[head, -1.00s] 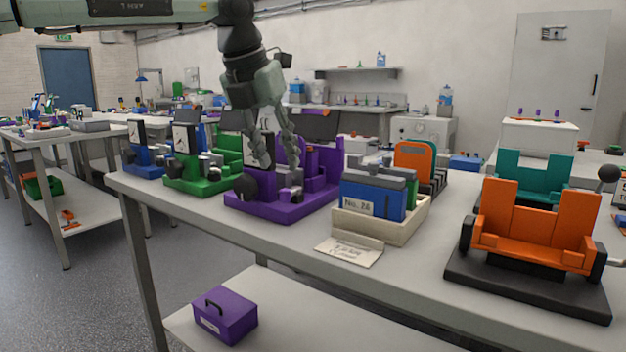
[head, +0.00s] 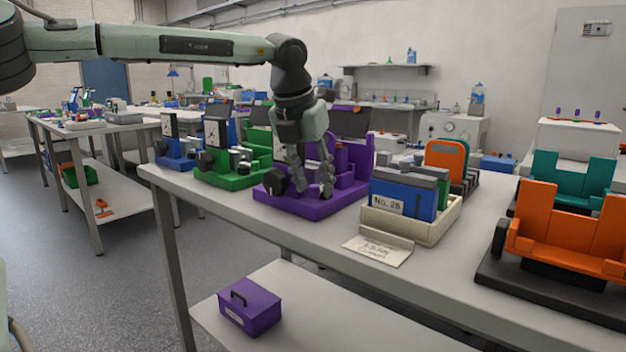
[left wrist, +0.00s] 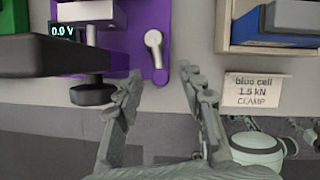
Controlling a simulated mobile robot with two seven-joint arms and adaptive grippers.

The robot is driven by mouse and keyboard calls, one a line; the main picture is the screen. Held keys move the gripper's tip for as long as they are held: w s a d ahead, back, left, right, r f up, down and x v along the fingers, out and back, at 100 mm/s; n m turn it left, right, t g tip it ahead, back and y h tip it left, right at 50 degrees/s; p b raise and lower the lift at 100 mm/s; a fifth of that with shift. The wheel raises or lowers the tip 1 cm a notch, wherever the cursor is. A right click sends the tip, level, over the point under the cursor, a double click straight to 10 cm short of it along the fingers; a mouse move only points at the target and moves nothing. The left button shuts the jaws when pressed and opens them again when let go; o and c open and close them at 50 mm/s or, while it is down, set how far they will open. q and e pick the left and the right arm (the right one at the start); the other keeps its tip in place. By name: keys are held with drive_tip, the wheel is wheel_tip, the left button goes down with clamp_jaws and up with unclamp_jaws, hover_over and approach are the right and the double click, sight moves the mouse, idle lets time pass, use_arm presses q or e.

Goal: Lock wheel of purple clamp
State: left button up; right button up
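The purple clamp (head: 292,205) stands on the table in the head view, with a dark round wheel (head: 275,183) at its front left. In the left wrist view its purple base (left wrist: 130,45) is at top centre, with a dark wheel (left wrist: 92,92) jutting toward me. A silver lever (left wrist: 153,42) is on the base right of the wheel. My left gripper (head: 314,192) points down in front of the clamp, right of the wheel. Its fingers are spread and empty; in the left wrist view the gripper (left wrist: 162,76) is just below the lever.
A green clamp (head: 228,180) stands left of the purple one. A cream tray (head: 440,228) with blue cells and a label card (head: 378,249) are to the right. An orange clamp (head: 565,235) is farther right. A purple box (head: 250,308) sits on the lower shelf.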

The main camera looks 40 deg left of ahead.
use_arm(q)
clamp_jaws()
drive_tip(key=shift+a+r+m, duration=0.1)
drive_tip(key=shift+a+m, duration=0.1)
drive_tip(key=shift+m, duration=0.2)
drive_tip(key=shift+a+m+h+p, duration=0.4)
drive_tip(key=shift+m+p, duration=0.1)
drive_tip(key=shift+m, duration=0.2)
use_arm(e)
wheel_tip(320, 180, down, 2)
drive_tip(key=shift+w+f, duration=0.1)
drive_tip(key=shift+f, duration=0.15)
use_arm(q)
drive_tip(key=shift+o, duration=0.3)
unclamp_jaws()
use_arm(e)
drive_tip(key=shift+r, duration=0.1)
